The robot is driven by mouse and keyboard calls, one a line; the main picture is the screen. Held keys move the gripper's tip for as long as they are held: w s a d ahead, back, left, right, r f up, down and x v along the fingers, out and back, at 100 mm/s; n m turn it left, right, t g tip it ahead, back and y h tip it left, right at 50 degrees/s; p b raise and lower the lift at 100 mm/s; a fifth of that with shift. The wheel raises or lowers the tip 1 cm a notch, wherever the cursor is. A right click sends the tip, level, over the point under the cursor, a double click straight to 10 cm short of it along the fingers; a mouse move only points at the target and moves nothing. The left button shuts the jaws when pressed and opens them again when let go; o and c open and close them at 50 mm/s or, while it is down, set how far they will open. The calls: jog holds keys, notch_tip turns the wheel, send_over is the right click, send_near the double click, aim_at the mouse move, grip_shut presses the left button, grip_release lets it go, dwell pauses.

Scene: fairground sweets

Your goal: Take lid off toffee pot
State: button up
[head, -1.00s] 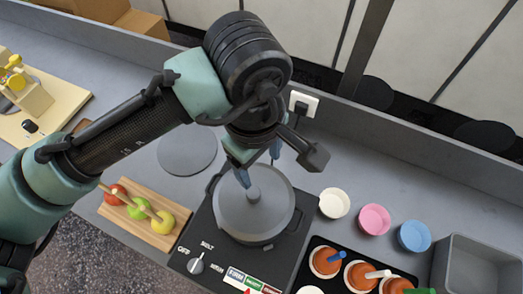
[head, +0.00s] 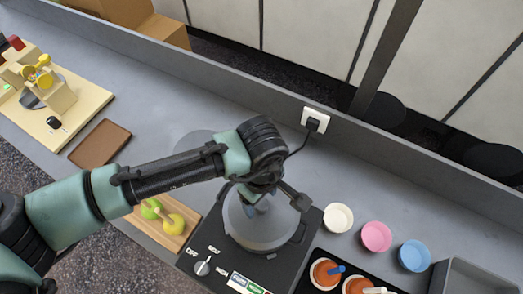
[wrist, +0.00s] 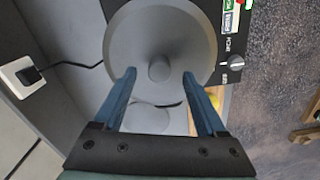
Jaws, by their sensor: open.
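The toffee pot with its grey lid (head: 262,226) sits on a black hotplate (head: 213,248) in the head view. The lid is on the pot. In the wrist view, the lid (wrist: 160,28) shows from above, with its round knob (wrist: 159,70) at the centre. My gripper (wrist: 160,76) is open, with one blue finger on each side of the knob in that view. In the head view, my gripper (head: 252,201) is over the lid and my arm hides the knob. I cannot tell how far the fingertips are above the lid.
White (head: 338,217), pink (head: 376,236) and blue (head: 414,255) cups stand right of the hotplate. A grey bin (head: 470,278) is at the lower right. Apples lie on a wooden board (head: 160,235). A brown board (head: 100,143) lies at left. A grey disc (head: 195,141) lies behind my arm.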

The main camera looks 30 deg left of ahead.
jog(key=shift+f, duration=0.95)
jog(key=shift+c, duration=0.3)
grip_shut()
dwell(0.4)
